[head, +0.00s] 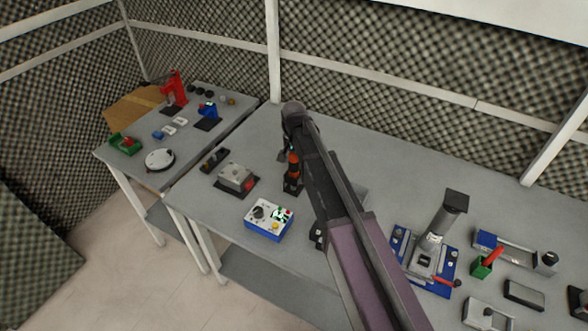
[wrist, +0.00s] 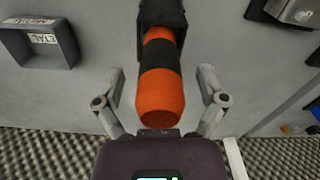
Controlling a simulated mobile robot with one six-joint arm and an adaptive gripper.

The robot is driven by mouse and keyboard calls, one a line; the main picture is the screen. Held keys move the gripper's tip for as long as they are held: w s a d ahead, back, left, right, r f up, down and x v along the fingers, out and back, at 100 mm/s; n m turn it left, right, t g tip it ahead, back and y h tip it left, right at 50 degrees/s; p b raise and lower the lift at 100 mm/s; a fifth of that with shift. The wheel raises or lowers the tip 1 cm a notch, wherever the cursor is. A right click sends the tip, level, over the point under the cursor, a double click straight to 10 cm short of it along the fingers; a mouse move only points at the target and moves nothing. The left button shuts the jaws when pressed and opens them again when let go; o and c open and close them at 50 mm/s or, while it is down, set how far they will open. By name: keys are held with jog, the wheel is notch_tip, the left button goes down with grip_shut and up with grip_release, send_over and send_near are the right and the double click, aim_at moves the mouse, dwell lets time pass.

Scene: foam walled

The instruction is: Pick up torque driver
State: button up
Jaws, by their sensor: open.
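The torque driver (wrist: 161,92) has an orange handle with black bands and stands upright in a black holder (wrist: 160,18). In the head view, the orange torque driver (head: 293,166) shows beside my arm on the long grey table, above its black holder (head: 292,187). My gripper (wrist: 160,78) is open, with one finger on each side of the orange handle and a visible gap on both sides. In the head view my arm hides most of my gripper.
A grey box (head: 236,178) and a blue control box (head: 268,220) stand left of the driver. A blue-based press (head: 427,262) stands to the right. A grey label tray (wrist: 38,45) shows in the wrist view. A foam wall runs behind the table (head: 350,160).

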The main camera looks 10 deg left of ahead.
dwell(0.4)
grip_shut()
jog(key=shift+r, duration=0.2)
notch_tip(320, 180, up, 10)
jog(key=p, duration=1)
jog(key=shift+f, duration=0.15)
dwell(0.8)
notch_tip(320, 180, up, 9)
jog(key=p, duration=0.9)
dwell(0.9)
jog(key=shift+f, duration=0.1)
